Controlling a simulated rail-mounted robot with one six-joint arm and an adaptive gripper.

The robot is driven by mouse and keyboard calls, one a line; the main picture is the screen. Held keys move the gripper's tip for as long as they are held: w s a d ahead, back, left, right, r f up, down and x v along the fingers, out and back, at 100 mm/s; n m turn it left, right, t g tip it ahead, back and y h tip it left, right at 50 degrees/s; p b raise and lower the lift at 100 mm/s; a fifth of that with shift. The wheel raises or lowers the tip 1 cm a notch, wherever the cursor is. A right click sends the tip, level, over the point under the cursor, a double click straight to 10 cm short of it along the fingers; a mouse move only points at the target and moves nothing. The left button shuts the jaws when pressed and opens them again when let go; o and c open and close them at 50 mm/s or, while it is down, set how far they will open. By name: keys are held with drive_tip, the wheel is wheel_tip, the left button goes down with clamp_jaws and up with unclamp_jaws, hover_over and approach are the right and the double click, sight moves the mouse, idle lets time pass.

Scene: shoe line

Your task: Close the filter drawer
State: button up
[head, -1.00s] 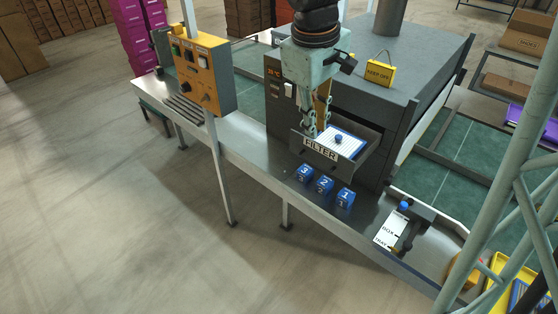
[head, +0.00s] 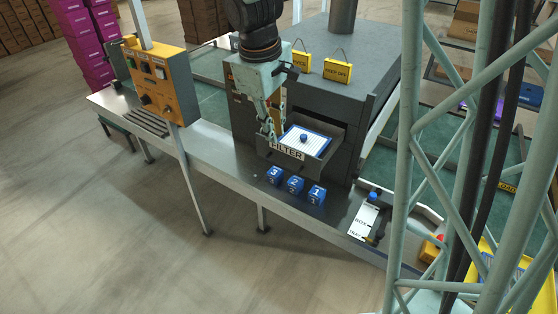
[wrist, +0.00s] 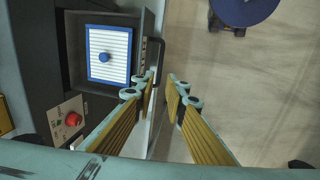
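The filter drawer (head: 287,153) sticks out of the front of the dark grey oven (head: 345,108). Its front carries a FILTER label. Inside lies a white pleated filter with a blue frame and blue knob (head: 304,139). In the wrist view the open drawer (wrist: 75,75) lies left of my fingers, with the filter (wrist: 108,67) inside. My gripper (head: 269,134) is at the left end of the drawer front. Its yellow-padded fingers (wrist: 161,78) are apart with nothing held between them. The left fingertip is close to the drawer front; I cannot tell if they touch.
Blue numbered blocks (head: 295,186) stand on the metal ledge below the drawer. A control box (head: 160,85) on a post stands left. A red button (wrist: 74,118) is on the oven panel. Yellow signs (head: 338,70) are on the oven. Lattice posts (head: 455,150) stand right.

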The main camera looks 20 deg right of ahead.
sight(279, 166)
drive_tip(key=shift+w+d+f+b, duration=0.25)
drive_tip(key=shift+d+f+b, duration=0.1)
drive_tip(key=shift+f, duration=1.9)
drive_tip(key=shift+w+d+f+b, duration=0.2)
drive_tip(key=shift+d+f+b, duration=0.15)
drive_tip(key=shift+f, duration=1.85)
drive_tip(key=shift+w+d+f+b, duration=0.25)
drive_tip(key=shift+d+f, duration=0.1)
drive_tip(key=shift+f, duration=1.9)
clamp_jaws()
